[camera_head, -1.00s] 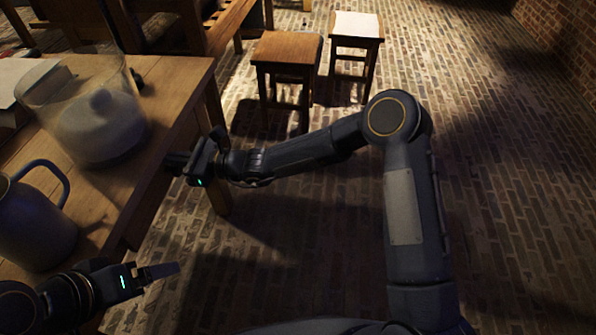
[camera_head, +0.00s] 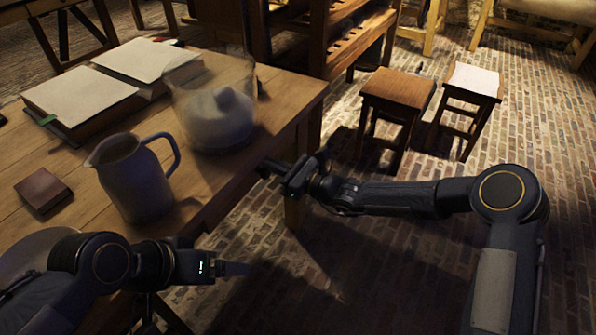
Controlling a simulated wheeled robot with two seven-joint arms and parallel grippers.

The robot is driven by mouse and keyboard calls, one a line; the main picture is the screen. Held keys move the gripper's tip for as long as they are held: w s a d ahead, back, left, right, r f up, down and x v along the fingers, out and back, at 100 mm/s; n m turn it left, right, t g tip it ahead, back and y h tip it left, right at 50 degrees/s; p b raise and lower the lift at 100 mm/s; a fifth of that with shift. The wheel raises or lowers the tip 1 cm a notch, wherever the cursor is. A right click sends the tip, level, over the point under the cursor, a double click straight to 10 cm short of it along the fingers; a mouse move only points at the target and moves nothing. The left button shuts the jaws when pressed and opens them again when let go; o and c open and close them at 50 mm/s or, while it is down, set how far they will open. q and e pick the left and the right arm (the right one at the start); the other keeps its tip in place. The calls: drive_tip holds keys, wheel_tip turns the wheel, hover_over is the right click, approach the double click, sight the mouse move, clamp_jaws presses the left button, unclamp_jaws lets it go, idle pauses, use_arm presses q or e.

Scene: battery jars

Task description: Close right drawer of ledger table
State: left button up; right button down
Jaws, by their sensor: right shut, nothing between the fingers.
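The wooden ledger table (camera_head: 285,97) fills the left, with an open ledger (camera_head: 80,95) on it. My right gripper (camera_head: 268,168) is shut and empty, its tips at the table's right-hand side, just below the top's edge. I cannot tell whether the tips touch the table. The right drawer's front is not clearly visible; that side is dark and partly behind the gripper. My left gripper (camera_head: 235,268) is in front of the table's near corner, pointing right, apart from the tabletop. Whether its fingers are open is unclear.
A glass jar (camera_head: 216,112) with pale contents and a grey pitcher (camera_head: 135,180) stand near the table's edge. A small brown box (camera_head: 42,190) lies left. Two stools (camera_head: 398,88) (camera_head: 474,80) stand beyond my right arm. The brick floor at right is clear.

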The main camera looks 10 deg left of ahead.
use_arm(q)
drive_tip(key=shift+s+d+r+p, duration=0.15)
drive_tip(key=shift+r+p, duration=0.35)
drive_tip(key=shift+r, duration=0.1)
drive_tip(key=shift+s+d+r+p, duration=0.1)
drive_tip(key=shift+d+r+p, duration=0.05)
drive_tip(key=shift+r+p, duration=0.4)
use_arm(e)
drive_tip(key=v, duration=1.1)
drive_tip(key=shift+d, duration=0.2)
